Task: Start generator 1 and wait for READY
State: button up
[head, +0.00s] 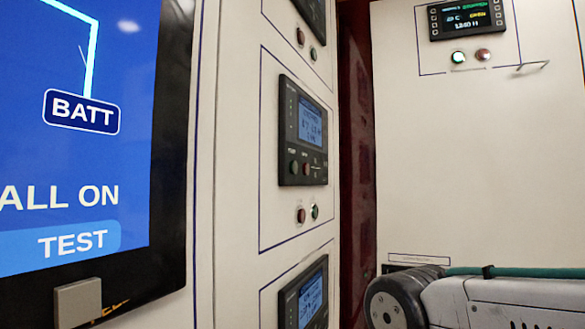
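A dark control module (302,135) with a lit blue display sits on the left wall panel. It has a dark green and a dark red button under its display; its text is too small to read. Below it are a red lamp or button (301,215) and a green one (314,212). Similar modules show above (313,15) and below (306,298), both cut off. On the far panel, a small display (466,17) appears to read STOPPED and OPEN, above a pale green (458,58) and a reddish (483,55) lamp or button. No generator number is legible. My gripper is not in view.
A large blue screen (75,150) reading BATT, ALL ON and TEST fills the left. A grey block (78,302) sits at its lower edge. A thin metal handle (533,67) projects from the far panel. My arm link (490,302) covers the lower right.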

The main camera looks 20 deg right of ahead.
jog(key=shift+c, duration=0.4)
grip_shut()
